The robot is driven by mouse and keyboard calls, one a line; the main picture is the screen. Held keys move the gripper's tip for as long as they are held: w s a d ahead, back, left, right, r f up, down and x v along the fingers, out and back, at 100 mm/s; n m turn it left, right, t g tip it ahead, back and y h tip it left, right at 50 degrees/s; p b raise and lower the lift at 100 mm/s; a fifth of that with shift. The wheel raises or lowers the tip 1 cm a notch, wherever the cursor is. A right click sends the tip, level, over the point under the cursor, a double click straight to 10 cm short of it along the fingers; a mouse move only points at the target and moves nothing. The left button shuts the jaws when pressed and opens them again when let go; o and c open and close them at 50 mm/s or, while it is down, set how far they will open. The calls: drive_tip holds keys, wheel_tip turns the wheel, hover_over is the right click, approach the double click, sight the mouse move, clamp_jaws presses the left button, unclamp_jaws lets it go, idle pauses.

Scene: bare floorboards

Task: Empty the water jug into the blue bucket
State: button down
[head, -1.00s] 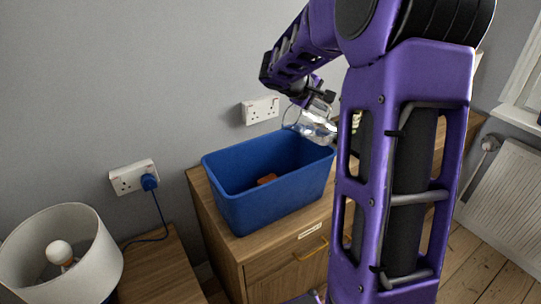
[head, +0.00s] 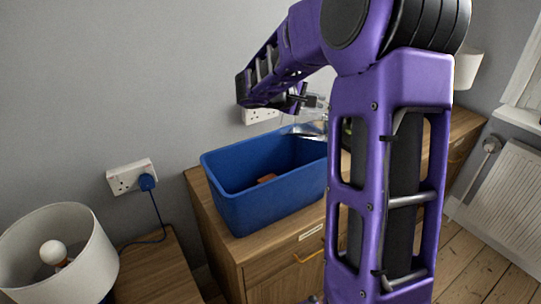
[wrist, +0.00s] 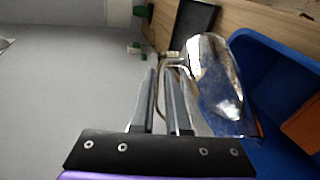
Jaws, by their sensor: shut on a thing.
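The water jug (head: 309,130) is shiny and silvery, and my arm partly hides it in the head view. My gripper (head: 297,98) is shut on its thin handle; in the wrist view the handle runs between the two fingers (wrist: 162,78). The jug (wrist: 212,72) is tilted, its wide end towards the blue bucket (wrist: 262,62). In the head view the blue bucket (head: 240,203) stands on a wooden cabinet, with the jug at its back right rim. A small orange-brown thing (wrist: 302,124) lies inside the bucket. I cannot make out any water.
The wooden cabinet (head: 280,252) has a labelled drawer. A white lamp (head: 85,262) stands on a lower wooden top at left. Wall sockets (head: 125,180) are behind, one with a blue plug. A dark tray-like thing (wrist: 194,20) lies beyond the jug. A radiator (head: 508,190) is at right.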

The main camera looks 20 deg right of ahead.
drive_tip(key=shift+a, duration=0.1)
drive_tip(key=shift+w+a+f+n+h+b, duration=0.15)
drive_tip(key=shift+a+f+h+b, duration=0.25)
drive_tip(key=shift+a+b, duration=0.25)
drive_tip(key=shift+s+a+f+n+h+b, duration=0.15)
drive_tip(key=shift+a+f+h+b, duration=0.2)
drive_tip(key=shift+a+b, duration=0.25)
drive_tip(key=shift+w+a+h+b, duration=0.1)
drive_tip(key=shift+a+h+b, duration=0.15)
drive_tip(key=shift+a+b, duration=0.05)
drive_tip(key=shift+w+a+r+n+t+h+b, duration=0.1)
drive_tip(key=shift+a+r+n+t+h+b, duration=0.2)
drive_tip(key=shift+a+h+b, duration=0.7)
drive_tip(key=shift+a+r+n+t+h+b, duration=0.1)
drive_tip(key=shift+a+r+t+h+b, duration=0.2)
drive_tip(key=shift+b, duration=1.35)
drive_tip(key=shift+a+r+n+h, duration=0.3)
drive_tip(key=shift+a+h, duration=0.1)
drive_tip(key=shift+a, duration=0.35)
